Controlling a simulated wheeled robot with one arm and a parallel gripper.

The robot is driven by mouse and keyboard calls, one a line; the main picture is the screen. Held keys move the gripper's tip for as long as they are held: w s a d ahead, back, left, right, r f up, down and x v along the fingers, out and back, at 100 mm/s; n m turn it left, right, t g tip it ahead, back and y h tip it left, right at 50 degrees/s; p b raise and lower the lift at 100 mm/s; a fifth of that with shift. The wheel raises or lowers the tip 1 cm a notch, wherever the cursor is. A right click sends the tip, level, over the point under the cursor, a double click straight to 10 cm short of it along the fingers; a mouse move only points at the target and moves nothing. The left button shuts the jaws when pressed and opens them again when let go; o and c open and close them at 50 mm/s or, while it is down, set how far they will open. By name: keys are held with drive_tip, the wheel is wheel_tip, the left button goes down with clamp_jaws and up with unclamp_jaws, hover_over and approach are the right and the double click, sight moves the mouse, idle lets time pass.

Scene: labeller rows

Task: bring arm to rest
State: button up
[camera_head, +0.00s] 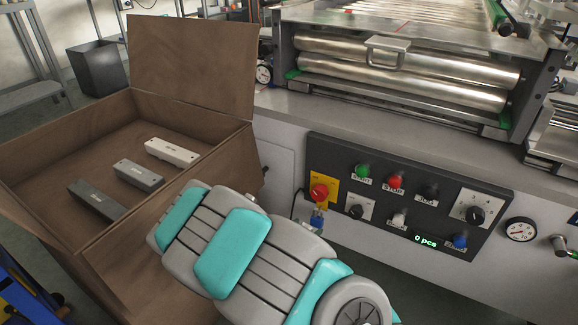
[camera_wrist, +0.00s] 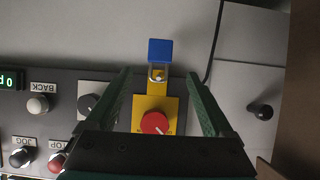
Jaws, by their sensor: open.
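My arm (camera_head: 255,250), grey with teal pads, reaches across the lower middle of the head view, between the open box and the machine's front. My gripper (camera_wrist: 158,73) shows in the wrist view with its two dark green fingers spread apart. A blue padlock (camera_wrist: 160,50) and a yellow plate with a red rotary switch (camera_wrist: 155,123) show between the fingers, with nothing seen gripped. The red switch (camera_head: 320,192) and the padlock (camera_head: 317,219) below it also show in the head view. My gripper is not clearly visible there.
A brown open box (camera_head: 190,40) with several grey and white blocks stands at the left. The control panel (camera_head: 400,225) has several buttons, knobs and a display reading 0 pcs. Steel rollers (camera_head: 410,75) lie above it. A dark bin (camera_head: 97,68) stands behind the box.

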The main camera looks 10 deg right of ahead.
drive_tip(key=s+a+r+n+g+y+p, duration=0.4)
drive_tip(key=s+r+g+y, duration=0.35)
drive_tip(key=s+r, duration=0.8)
drive_tip(key=s+d+r+n+g, duration=0.1)
drive_tip(key=s+d+r, duration=0.1)
drive_tip(key=s, duration=0.6)
drive_tip(key=s+d+r+n+g+p, duration=0.1)
drive_tip(key=s+d+r, duration=0.1)
drive_tip(key=s+r, duration=0.3)
drive_tip(key=s+d+r+n+g+p, duration=0.1)
drive_tip(key=s+d+r+g, duration=0.1)
drive_tip(key=s, duration=0.9)
drive_tip(key=shift+d+r, duration=0.5)
drive_tip(key=shift+r, duration=0.3)
